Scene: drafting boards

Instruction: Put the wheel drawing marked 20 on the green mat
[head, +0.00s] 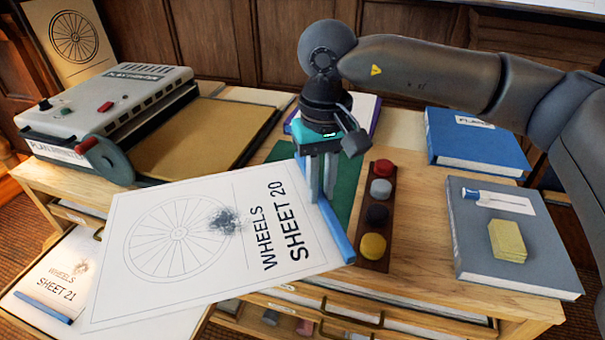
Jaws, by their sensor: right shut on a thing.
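The wheel drawing marked SHEET 20 (150,290) is a white sheet with a spoked wheel, a dark smudge and a blue strip along its right edge. My right gripper (322,195) is shut on the blue strip and holds the sheet, which reaches out past the front edge of the cabinet top. The green mat (346,180) lies on the cabinet top behind and under the gripper, partly hidden by the gripper and the sheet. Whether the sheet touches the mat is unclear. My left gripper is not in view.
A grey plan printer (110,100) stands at left. A wooden rack of coloured knobs (378,215) lies right of the mat. A blue book (475,145) and a grey book (510,245) lie farther right. SHEET 21 (95,265) lies lower left, below the cabinet top.

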